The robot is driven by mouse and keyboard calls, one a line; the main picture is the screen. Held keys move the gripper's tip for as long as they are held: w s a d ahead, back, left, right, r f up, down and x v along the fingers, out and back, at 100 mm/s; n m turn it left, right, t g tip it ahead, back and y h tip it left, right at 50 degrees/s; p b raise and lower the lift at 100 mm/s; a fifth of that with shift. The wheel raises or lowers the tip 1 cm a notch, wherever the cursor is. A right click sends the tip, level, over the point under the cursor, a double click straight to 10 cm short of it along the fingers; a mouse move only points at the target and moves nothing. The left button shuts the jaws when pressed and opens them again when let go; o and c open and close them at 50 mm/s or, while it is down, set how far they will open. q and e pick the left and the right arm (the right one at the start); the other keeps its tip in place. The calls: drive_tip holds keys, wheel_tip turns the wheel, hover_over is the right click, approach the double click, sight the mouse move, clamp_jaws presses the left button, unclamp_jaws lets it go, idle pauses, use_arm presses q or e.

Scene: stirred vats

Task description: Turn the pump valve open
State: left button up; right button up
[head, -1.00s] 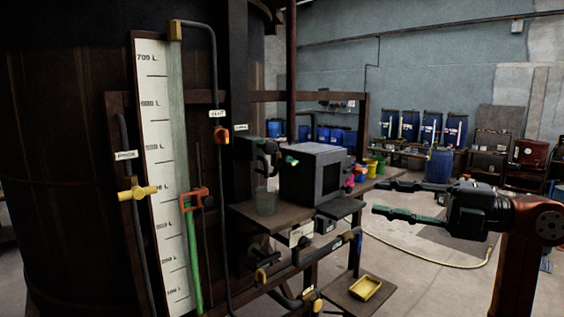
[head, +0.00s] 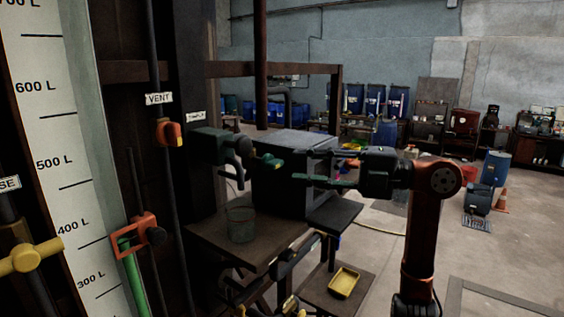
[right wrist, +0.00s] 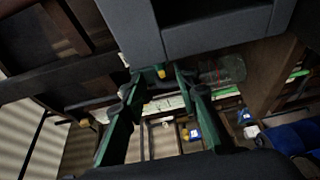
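No label reading "pump" is legible, so I cannot tell which valve is the pump valve. Low in the head view, dark pipes carry a small yellow part (head: 290,304), partly cut off by the lower edge. A dark tap (head: 217,147) with a green and yellow handle (head: 268,161) juts out above the bench. My right gripper (head: 303,166) reaches left in front of the grey box, fingers apart. In the right wrist view its two green fingers (right wrist: 160,80) are open, with a small yellow tip (right wrist: 161,72) seen between them. My left gripper is out of view.
A grey box (head: 290,190) and a glass jar (head: 240,224) stand on the bench (head: 205,240). A yellow tray (head: 344,282) lies on a lower shelf. Left are the level gauge (head: 50,150), an orange vent valve (head: 169,132) and a yellow valve (head: 25,258).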

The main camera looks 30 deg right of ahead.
sight(281, 165)
drive_tip(key=x, duration=0.4)
drive_tip(key=shift+w, duration=0.15)
drive_tip(key=shift+w+a+p, duration=0.15)
drive_tip(key=shift+a+p, duration=0.1)
drive_tip(key=shift+p, duration=0.05)
drive_tip(key=c, duration=0.6)
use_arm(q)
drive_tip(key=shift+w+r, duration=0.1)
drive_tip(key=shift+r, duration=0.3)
use_arm(e)
clamp_jaws()
